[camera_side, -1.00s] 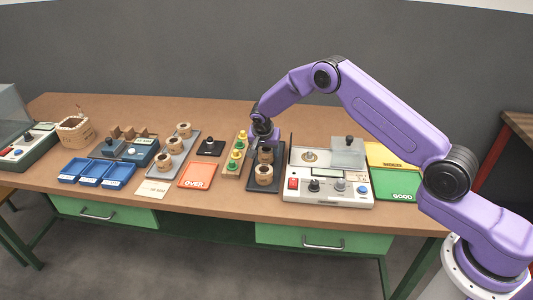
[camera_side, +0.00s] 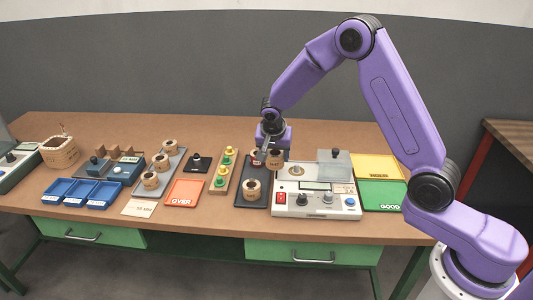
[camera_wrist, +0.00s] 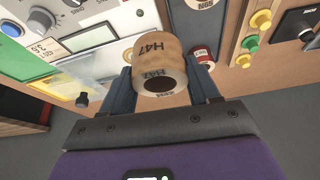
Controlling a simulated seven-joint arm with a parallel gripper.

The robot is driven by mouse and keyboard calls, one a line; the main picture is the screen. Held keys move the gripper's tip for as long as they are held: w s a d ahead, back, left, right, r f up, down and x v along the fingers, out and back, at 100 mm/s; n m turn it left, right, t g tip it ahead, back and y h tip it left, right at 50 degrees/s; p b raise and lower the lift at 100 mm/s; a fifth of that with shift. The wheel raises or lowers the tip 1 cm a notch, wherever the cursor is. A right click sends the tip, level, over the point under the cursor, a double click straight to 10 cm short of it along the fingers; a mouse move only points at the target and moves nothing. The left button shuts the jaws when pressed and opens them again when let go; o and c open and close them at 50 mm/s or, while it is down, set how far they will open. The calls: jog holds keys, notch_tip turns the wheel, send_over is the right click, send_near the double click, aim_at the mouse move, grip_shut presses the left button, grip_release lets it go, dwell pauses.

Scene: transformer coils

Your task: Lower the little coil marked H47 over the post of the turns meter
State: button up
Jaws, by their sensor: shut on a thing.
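My gripper (camera_side: 268,153) is shut on a tan coil (camera_wrist: 160,60), whose side reads H47 in the wrist view. The fingers grip it from both sides, and its dark bore shows. In the side view the held coil (camera_side: 276,159) hangs above the bench, near the back left corner of the turns meter (camera_side: 317,208). The meter is a pale box with knobs, a small display and a round brass-coloured seat (camera_side: 296,171) at its back left. The coil is apart from this seat, to its left and higher. The post is too small to make out clearly.
A dark tray (camera_side: 242,203) left of the meter holds a tan coil (camera_side: 252,189); a red-marked coil (camera_wrist: 203,55) stands behind. A clear cover (camera_side: 334,165) rises at the meter's back right. A rack with yellow and green pegs (camera_side: 223,172) stands further left.

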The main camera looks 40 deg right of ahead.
jog(key=s+r, duration=0.1)
jog(key=s, duration=0.2)
send_over(297, 165)
notch_tip(297, 165, down, 2)
jog(key=shift+a+f, duration=0.1)
jog(key=shift+f, duration=2.3)
jog(key=shift+f, duration=0.2)
jog(key=shift+f, duration=1.3)
jog(key=o, duration=1.4)
jog(key=shift+r, duration=0.1)
